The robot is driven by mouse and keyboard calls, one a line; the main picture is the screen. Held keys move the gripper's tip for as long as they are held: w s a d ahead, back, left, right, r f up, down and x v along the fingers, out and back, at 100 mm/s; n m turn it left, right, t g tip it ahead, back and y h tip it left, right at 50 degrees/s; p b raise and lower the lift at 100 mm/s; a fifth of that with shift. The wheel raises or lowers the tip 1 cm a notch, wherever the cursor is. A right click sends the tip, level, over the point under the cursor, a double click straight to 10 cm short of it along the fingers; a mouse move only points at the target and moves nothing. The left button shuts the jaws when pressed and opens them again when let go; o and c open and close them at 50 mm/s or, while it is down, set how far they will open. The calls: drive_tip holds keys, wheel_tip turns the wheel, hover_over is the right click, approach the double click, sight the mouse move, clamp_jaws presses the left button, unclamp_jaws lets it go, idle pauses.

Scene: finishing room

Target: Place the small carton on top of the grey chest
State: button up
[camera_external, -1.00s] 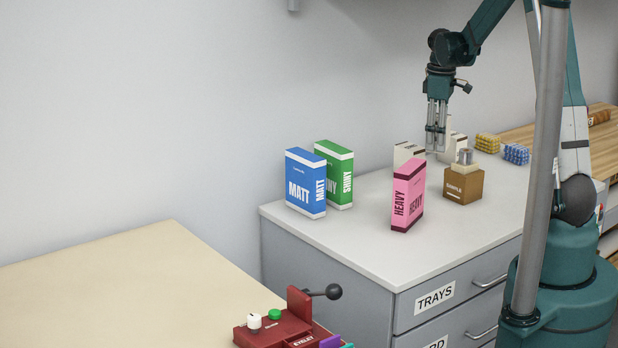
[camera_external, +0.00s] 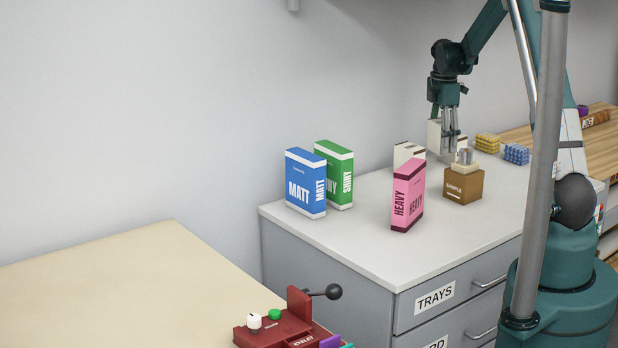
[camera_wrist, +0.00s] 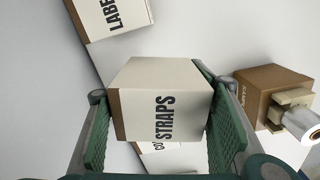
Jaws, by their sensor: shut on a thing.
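My gripper (camera_external: 450,150) is shut on a white carton with a brown side. In the wrist view my gripper (camera_wrist: 158,120) has a green pad on each side of this small carton (camera_wrist: 160,95), which reads STRAPS. The held carton (camera_external: 434,136) shows as a pale block at the fingers in the external view. Its underside is hidden, so I cannot tell its height. The grey chest (camera_external: 335,255) has a pale top and drawers, one labelled TRAYS. My gripper is over the back part of its top.
Blue MATT (camera_external: 305,185), green SHINY (camera_external: 338,172) and pink HEAVY (camera_external: 408,197) boxes stand on the chest. A brown SAMPLE box (camera_external: 463,187) and LABEL carton (camera_wrist: 110,15) are near my gripper. Another white carton (camera_wrist: 150,150) shows beneath the held one.

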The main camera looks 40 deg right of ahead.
sight(432, 141)
drive_tip(key=shift+w+a+f+n, duration=0.1)
drive_tip(key=shift+w+f+n, duration=0.2)
drive_tip(key=shift+w+n, duration=0.25)
drive_tip(key=shift+w+f+n, duration=0.35)
drive_tip(key=shift+w+n, duration=0.05)
drive_tip(key=shift+w, duration=0.25)
drive_tip(key=shift+w+a+f+n, duration=0.1)
drive_tip(key=shift+w+f+n, duration=0.2)
drive_tip(key=shift+w+n, duration=0.25)
drive_tip(key=shift+f, duration=0.1)
drive_tip(key=shift+f+b, duration=0.55)
drive_tip(key=shift+f, duration=1.85)
drive_tip(key=shift+f, duration=0.2)
drive_tip(key=o, duration=1)
drive_tip(key=shift+r, duration=0.25)
drive_tip(key=shift+r+p, duration=0.4)
drive_tip(key=shift+r, duration=2.3)
